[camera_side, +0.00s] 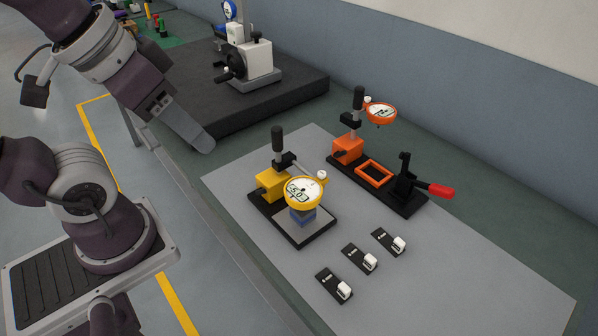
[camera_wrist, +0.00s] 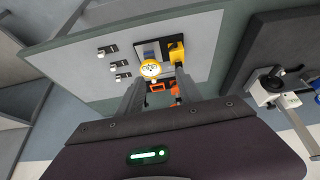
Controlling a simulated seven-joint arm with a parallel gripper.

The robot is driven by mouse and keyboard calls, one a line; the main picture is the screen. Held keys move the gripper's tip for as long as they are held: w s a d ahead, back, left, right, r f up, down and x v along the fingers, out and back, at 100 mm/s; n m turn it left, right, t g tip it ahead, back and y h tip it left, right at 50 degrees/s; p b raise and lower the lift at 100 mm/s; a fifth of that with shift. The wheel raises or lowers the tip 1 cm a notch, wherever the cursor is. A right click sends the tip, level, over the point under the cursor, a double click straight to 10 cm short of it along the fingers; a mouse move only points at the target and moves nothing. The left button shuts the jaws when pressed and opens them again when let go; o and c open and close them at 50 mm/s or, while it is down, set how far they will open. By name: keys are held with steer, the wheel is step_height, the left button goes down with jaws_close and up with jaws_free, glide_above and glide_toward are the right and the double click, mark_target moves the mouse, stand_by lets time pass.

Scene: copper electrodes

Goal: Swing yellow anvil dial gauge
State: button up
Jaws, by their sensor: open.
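The yellow dial gauge (camera_side: 303,192) has a round white face with a yellow rim. It is carried by an arm from a black post on a yellow block (camera_side: 270,184), on a black base with a grey plate. Its dial stands over a small blue-grey block (camera_side: 302,215); I cannot tell whether they touch. In the wrist view the dial (camera_wrist: 150,69) shows between my fingers, well beyond them. My gripper (camera_side: 203,143) is open and empty, up and left of the gauge in the side view; its fingers also show in the wrist view (camera_wrist: 160,82).
An orange dial gauge (camera_side: 381,112) with a red-handled clamp (camera_side: 438,190) stands behind and right. Several small black plates with white knobs (camera_side: 362,259) lie in front on the grey mat (camera_side: 470,270). A dark slab (camera_side: 300,98) carries another gauge stand (camera_side: 257,60) at the back.

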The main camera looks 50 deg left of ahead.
steer(key=w+a+n+g, duration=0.1)
steer(key=w+n+g, duration=0.1)
steer(key=w+n, duration=0.35)
steer(key=n+g, duration=0.3)
steer(key=n, duration=0.2)
glide_above(277, 128)
step_height(277, 128, down, 5)
steer(key=shift+s+r, duration=0.15)
steer(key=shift+r, duration=0.05)
step_height(277, 128, down, 7)
steer(key=shift+r, duration=0.15)
steer(key=shift+f, duration=0.35)
steer(key=shift+c, duration=0.4)
jaws_close()
steer(key=shift+r, duration=0.1)
